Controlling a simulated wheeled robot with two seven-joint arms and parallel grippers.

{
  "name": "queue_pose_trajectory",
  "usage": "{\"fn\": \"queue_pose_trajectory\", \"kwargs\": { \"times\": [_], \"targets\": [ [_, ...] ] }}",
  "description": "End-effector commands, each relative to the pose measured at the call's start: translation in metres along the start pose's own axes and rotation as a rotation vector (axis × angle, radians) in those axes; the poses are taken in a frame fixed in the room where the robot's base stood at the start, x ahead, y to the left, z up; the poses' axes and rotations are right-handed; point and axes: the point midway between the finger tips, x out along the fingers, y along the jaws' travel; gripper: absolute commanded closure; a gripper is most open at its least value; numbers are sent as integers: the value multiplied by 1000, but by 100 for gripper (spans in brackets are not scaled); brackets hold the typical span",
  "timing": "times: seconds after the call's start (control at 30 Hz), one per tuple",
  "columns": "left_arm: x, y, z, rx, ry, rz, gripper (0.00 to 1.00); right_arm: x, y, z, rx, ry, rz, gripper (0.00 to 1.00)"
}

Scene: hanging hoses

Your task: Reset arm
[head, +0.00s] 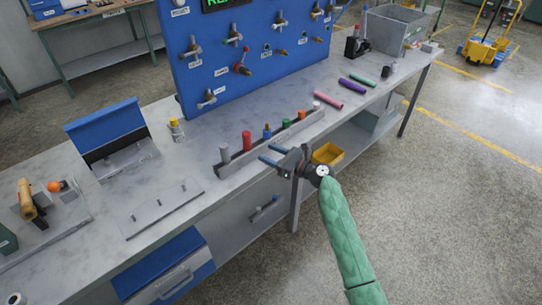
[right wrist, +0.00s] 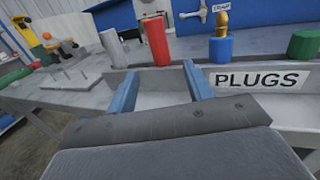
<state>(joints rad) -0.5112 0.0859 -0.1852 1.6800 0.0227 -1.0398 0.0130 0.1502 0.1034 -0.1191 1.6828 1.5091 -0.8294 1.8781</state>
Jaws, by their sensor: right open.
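My right gripper (head: 268,153) is open, its two blue fingers apart with nothing between them. It is at the front edge of the workbench, in front of the plug rack (head: 262,150). In the right wrist view the open fingers (right wrist: 161,87) point at the rack front, left of its PLUGS label (right wrist: 258,79). A red plug (right wrist: 156,42) stands beyond and between the fingers, with a grey plug (right wrist: 113,45) to its left and a blue plug with a brass top (right wrist: 220,40) to its right. My left gripper is not in view.
A blue board (head: 240,60) with several valves stands behind the rack. Pink (head: 328,99), purple (head: 352,86) and green (head: 363,79) cylinders lie at the right of the bench. A yellow bin (head: 328,155) is below the bench top. The floor in front is clear.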

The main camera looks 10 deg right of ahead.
Motion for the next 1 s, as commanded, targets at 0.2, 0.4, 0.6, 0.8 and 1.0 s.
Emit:
{"fn": "queue_pose_trajectory", "kwargs": {
  "times": [0.2,0.4,0.6,0.8,1.0],
  "targets": [
    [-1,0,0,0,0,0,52,0,0,0,0,0,0,48],
    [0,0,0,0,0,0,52,0,0,0,0,0,0,48],
    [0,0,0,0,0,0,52,-9,17,-11,-101,44,19,48],
    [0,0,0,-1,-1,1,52,-50,82,-52,-539,228,129,48],
    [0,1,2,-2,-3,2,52,-111,146,-91,-1035,436,330,48]
  ]
}}
